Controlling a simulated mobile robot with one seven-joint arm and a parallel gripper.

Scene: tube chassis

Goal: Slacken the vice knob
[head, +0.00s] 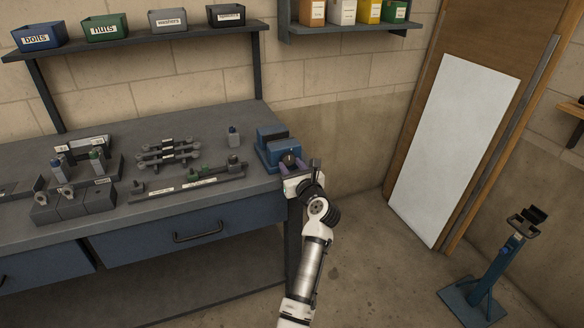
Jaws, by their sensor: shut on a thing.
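The blue vice (268,138) is fixed at the right end of the grey workbench. Its dark round knob (289,158) faces out from the vice's front. My gripper (291,170) is at the front of the vice, shut on the knob. The arm comes up from the lower middle of the view and hides part of the gripper. The fingertips are small here, and part of the knob is hidden between them.
The workbench (225,118) carries a tool rack (190,185), several linked metal parts (168,152) and grey blocks (72,206) left of the vice. Shelves with labelled bins hang above. A blue stand (490,265) is on the floor at right. The floor between is clear.

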